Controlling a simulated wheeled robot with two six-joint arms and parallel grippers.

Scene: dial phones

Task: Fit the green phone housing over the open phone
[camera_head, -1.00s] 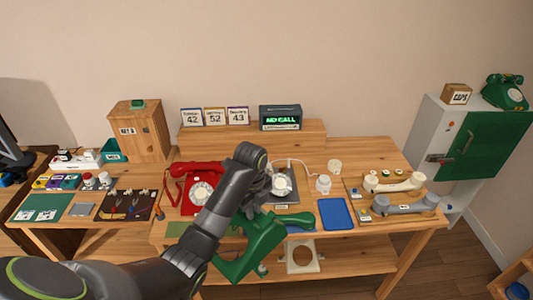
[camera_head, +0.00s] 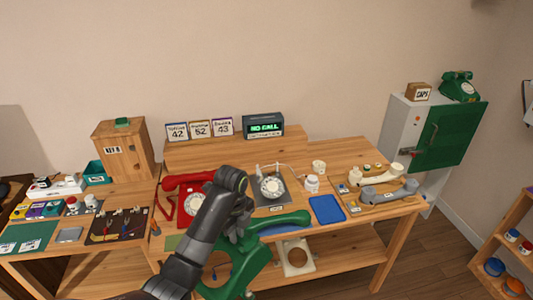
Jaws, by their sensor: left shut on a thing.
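The green phone housing (camera_head: 246,268) is held by my left gripper (camera_head: 241,226), which is shut on it in front of the table. The open phone (camera_head: 271,187), with a pale dial on a dark base, sits on the table behind and right of the gripper. The housing and the open phone are apart. My arm hides the gripper's fingertips and part of the housing. My right gripper is not in view.
A red phone (camera_head: 188,196) stands left of my arm. A "NO CALL" display (camera_head: 263,126) stands behind.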

